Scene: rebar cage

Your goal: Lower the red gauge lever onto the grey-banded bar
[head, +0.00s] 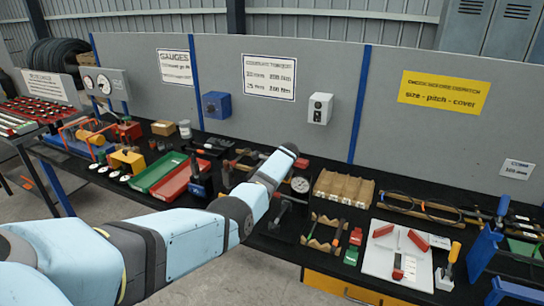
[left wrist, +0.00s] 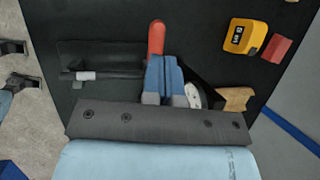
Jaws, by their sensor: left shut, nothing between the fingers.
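The red gauge lever (left wrist: 156,38) shows in the left wrist view just beyond my left gripper (left wrist: 163,62), its lower end hidden by the fingers. The blue-grey fingers are shut side by side with nothing between them; I cannot tell whether they touch the lever. Left of them a dark bar with a pale grey band (left wrist: 85,76) lies by a black plate (left wrist: 100,55). A white dial (left wrist: 194,96) is partly hidden right of the fingers. In the head view the dial gauge (head: 300,185) stands just beyond my wrist, and my left fingers are hidden. My right gripper is not in view.
A wooden rack (head: 343,187) stands right of the gauge, and a white board (head: 405,262) with red pieces lies farther right. Green and red trays (head: 158,172) are to the left. A yellow block (left wrist: 245,37) and red block (left wrist: 277,50) sit near the bench's back.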

